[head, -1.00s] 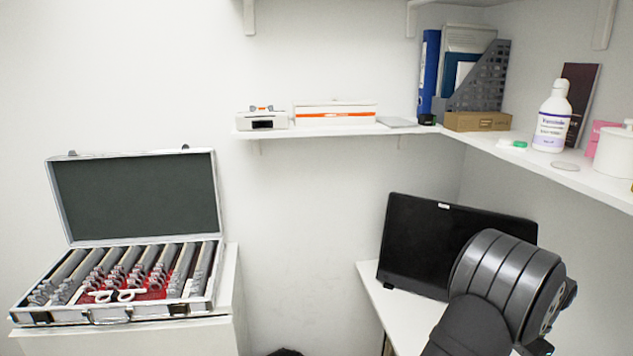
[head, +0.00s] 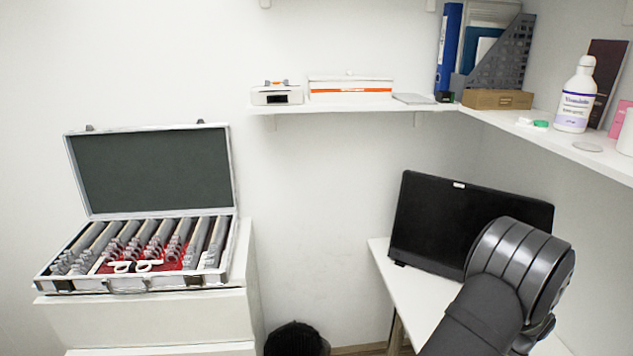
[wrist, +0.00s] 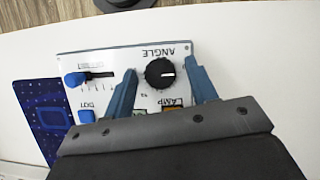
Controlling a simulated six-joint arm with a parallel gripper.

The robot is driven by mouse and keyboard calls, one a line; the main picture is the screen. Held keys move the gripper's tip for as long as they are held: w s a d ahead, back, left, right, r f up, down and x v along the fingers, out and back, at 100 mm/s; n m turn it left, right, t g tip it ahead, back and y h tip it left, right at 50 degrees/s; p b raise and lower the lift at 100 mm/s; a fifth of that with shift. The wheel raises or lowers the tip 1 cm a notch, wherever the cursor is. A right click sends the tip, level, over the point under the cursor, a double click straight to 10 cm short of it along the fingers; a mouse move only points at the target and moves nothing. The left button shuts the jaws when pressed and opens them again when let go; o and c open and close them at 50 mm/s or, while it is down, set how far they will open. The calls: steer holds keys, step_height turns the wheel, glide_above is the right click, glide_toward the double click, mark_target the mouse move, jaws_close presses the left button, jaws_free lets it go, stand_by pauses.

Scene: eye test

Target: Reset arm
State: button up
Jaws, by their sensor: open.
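My gripper (wrist: 160,67) shows in the wrist view with its two blue fingers spread apart. It is open, with nothing held between the fingers. Beyond the fingers is a white control panel (wrist: 140,58) marked ANGLE and LAMP, upside down in this view. Its black knob (wrist: 160,73) appears between the fingertips; I cannot tell whether they touch it. A blue slider handle (wrist: 75,80) and a blue button (wrist: 86,116) are left of the fingers. In the head view my arm is at lower right, in front of the black monitor (head: 430,215), and my gripper is hidden.
A dark blue patterned card (wrist: 45,115) lies left of the panel on the white table (wrist: 270,60). An open case of lenses (head: 228,262) stands on a white cabinet (head: 150,320) at left. A shelf (head: 350,104) carries boxes, files and a bottle (head: 575,95). A black bin (head: 295,340) is on the floor.

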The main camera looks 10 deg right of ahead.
steer(key=v, duration=1.7)
steer(key=x, duration=1.7)
steer(key=shift+f, duration=0.1)
steer(key=m+t, duration=0.1)
steer(key=m, duration=0.1)
steer(key=shift+s+m, duration=0.15)
steer(key=shift+m, duration=0.25)
steer(key=m+t, duration=0.2)
steer(key=m, duration=0.4)
steer(key=shift+s, duration=0.15)
steer(key=shift+t+h, duration=0.3)
steer(key=shift+v, duration=2.95)
steer(key=shift+a, duration=0.1)
